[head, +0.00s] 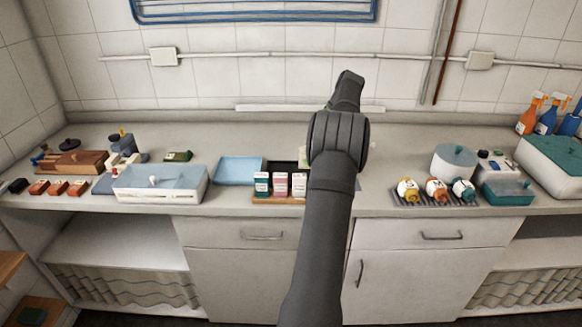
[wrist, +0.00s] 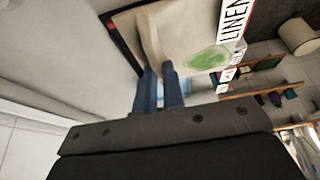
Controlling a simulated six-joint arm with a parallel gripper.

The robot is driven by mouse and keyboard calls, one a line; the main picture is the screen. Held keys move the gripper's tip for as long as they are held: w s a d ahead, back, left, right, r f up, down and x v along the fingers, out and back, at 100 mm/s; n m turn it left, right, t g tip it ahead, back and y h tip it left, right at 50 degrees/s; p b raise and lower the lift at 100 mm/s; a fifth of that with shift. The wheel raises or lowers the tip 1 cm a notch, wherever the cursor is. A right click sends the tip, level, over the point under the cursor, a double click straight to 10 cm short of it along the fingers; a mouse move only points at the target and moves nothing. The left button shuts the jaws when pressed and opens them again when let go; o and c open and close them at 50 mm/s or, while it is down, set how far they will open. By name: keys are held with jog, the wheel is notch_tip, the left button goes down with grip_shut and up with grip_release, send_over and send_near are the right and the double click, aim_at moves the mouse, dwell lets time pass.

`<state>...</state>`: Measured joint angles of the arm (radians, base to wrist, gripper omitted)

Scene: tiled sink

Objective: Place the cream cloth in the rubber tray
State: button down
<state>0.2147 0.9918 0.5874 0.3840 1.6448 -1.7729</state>
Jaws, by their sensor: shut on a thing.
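My gripper (wrist: 160,78) shows in the wrist view with its blue fingers close together on the edge of the cream cloth (wrist: 163,40). The cloth hangs beyond the fingertips and has a pale green patch. In the head view my own arm hides the gripper and most or all of the cloth. A dark tray (head: 283,166), which may be the rubber tray, shows partly behind several small boxes, left of my arm. Whether the cloth touches anything below it cannot be told.
Small boxes (head: 281,184) stand in front of the dark tray. A light blue tray (head: 238,171) lies to their left. A white box with a bluish lid (head: 160,182) is farther left. A "LINEN" label (wrist: 234,20) shows beside the cloth.

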jog(key=w+a+f, duration=0.1)
jog(key=a+f, duration=0.1)
jog(key=a, duration=0.1)
jog(key=w+a+f, duration=0.2)
jog(key=a, duration=0.1)
jog(key=w+a+f, duration=0.2)
jog(key=shift+a+f, duration=0.1)
jog(key=shift+a, duration=0.3)
jog(key=shift+f, duration=1.95)
jog(key=shift+f, duration=0.1)
jog(key=c, duration=1.5)
grip_release()
jog(key=shift+c, duration=0.2)
jog(key=v, duration=1.2)
